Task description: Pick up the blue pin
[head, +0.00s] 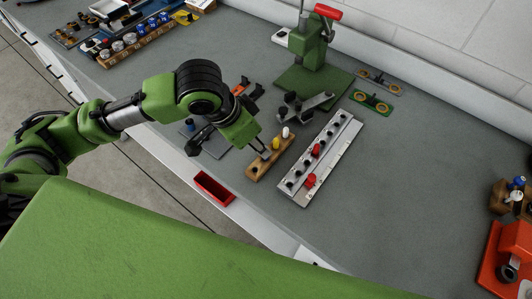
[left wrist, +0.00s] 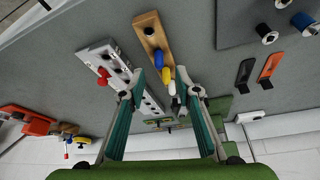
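The blue pin (left wrist: 159,59) stands in a wooden block (left wrist: 147,23), in line with a yellow pin (left wrist: 167,75) and a white pin (left wrist: 172,89) in the left wrist view. In the head view the block (head: 254,171) lies mid-bench, with the yellow pin (head: 277,143) and white pin (head: 286,132) showing; my gripper covers the blue pin there. My left gripper (left wrist: 160,72) is open, its fingertips apart on either side of the pin row. It is over the block in the head view (head: 262,153). I cannot tell if it touches anything. My right gripper is not in view.
A metal rail (head: 330,155) with holes and red pins lies right of the block. A green press (head: 310,55) stands behind. A grey plate (head: 205,142) with dark parts lies left. A red tray (head: 213,187) sits at the front edge.

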